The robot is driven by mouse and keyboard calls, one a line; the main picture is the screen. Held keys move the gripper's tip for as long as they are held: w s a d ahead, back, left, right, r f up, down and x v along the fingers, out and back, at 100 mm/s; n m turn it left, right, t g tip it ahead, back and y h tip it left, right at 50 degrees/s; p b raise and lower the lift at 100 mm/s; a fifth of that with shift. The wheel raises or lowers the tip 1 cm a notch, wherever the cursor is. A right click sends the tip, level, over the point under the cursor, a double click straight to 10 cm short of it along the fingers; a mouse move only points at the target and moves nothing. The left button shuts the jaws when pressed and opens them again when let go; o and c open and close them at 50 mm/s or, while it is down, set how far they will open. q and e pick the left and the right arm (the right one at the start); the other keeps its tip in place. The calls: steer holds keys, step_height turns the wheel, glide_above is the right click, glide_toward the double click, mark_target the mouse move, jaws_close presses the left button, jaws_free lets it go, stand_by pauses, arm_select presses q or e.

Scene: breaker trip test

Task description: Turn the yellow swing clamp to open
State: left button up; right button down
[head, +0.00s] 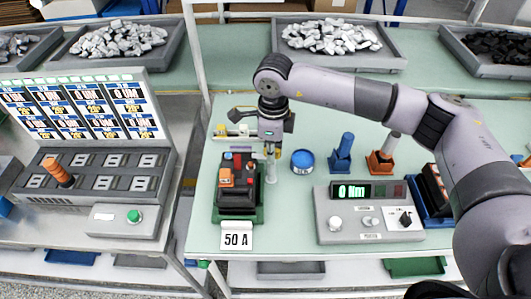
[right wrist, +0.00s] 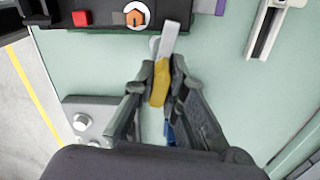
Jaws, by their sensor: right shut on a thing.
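The yellow swing clamp (right wrist: 159,84) stands between the fingers of my right gripper (right wrist: 161,72) in the right wrist view. A light grey bar (right wrist: 169,40) runs on from its far end towards the dark breaker fixture (right wrist: 105,17). In the head view my right gripper (head: 271,152) points down at the right side of the green-based fixture (head: 226,217), which holds a black breaker with an orange part (head: 226,177). My right gripper is shut on the yellow clamp, which its fingers mostly hide in the head view. My left gripper is not in view.
A blue round tin (head: 302,161), a blue post (head: 341,152) and an orange stand (head: 380,163) are right of the gripper. A grey torque meter reading 0 Nm (head: 345,222) stands front right. A 50 A card (head: 236,240) lies before the fixture. A control panel (head: 90,185) is left.

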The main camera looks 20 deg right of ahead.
steer(key=shift+m+b, duration=0.3)
steer(key=shift+m, duration=0.7)
steer(key=shift+m, duration=0.3)
steer(key=shift+m+b, duration=0.3)
steer(key=shift+m, duration=0.4)
steer(key=shift+m, duration=1)
